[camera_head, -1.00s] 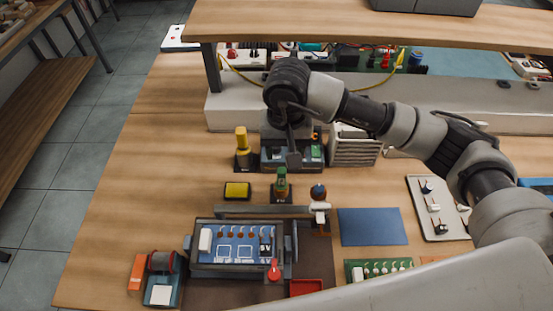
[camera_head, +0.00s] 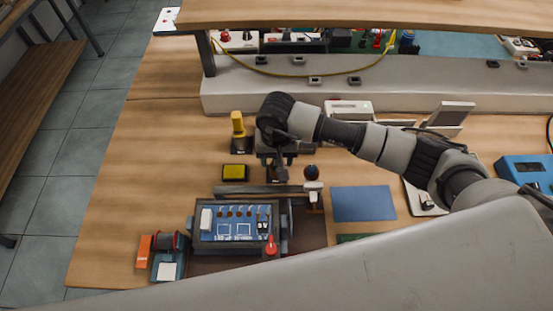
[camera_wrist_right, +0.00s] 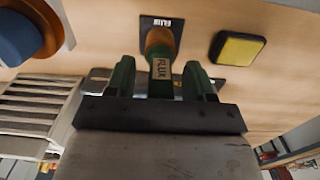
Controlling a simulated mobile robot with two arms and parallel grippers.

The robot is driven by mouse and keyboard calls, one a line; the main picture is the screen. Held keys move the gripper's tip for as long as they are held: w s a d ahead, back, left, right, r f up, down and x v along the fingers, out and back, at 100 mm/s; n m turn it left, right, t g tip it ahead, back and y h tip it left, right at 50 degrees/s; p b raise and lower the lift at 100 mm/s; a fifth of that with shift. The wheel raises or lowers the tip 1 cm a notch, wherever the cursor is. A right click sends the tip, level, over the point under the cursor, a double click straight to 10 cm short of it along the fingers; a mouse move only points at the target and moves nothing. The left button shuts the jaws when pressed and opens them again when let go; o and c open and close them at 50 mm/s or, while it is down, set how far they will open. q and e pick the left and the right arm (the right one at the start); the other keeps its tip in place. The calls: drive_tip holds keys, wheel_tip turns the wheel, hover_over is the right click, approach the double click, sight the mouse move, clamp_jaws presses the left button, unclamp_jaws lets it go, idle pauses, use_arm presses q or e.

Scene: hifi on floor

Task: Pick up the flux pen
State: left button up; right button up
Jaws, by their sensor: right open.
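The flux pen (camera_wrist_right: 161,68) shows in the right wrist view as an upright green body with a brownish top and a "FLUX" label. It stands at a dark holder plate (camera_wrist_right: 163,24) that also reads "FLUX". My right gripper (camera_wrist_right: 160,80) is open, with one finger on each side of the pen. I cannot tell whether the fingers touch it. In the head view my right gripper (camera_head: 277,172) is low over the pen's place behind the board holder and hides most of the pen. My left gripper is not in view.
A yellow sponge in a black tray (camera_head: 235,172) lies left of the gripper, and a yellow-topped bottle (camera_head: 238,132) stands behind it. A round-topped dark item (camera_head: 311,173) stands close on the right. The board holder (camera_head: 238,222) is in front. A blue mat (camera_head: 363,203) lies to the right.

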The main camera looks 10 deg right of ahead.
drive_tip(key=shift+c, duration=0.7)
drive_tip(key=c, duration=0.8)
wheel_tip(320, 180, up, 9)
drive_tip(key=b, duration=0.2)
drive_tip(key=shift+b, duration=0.3)
drive_tip(key=shift+r, duration=0.6)
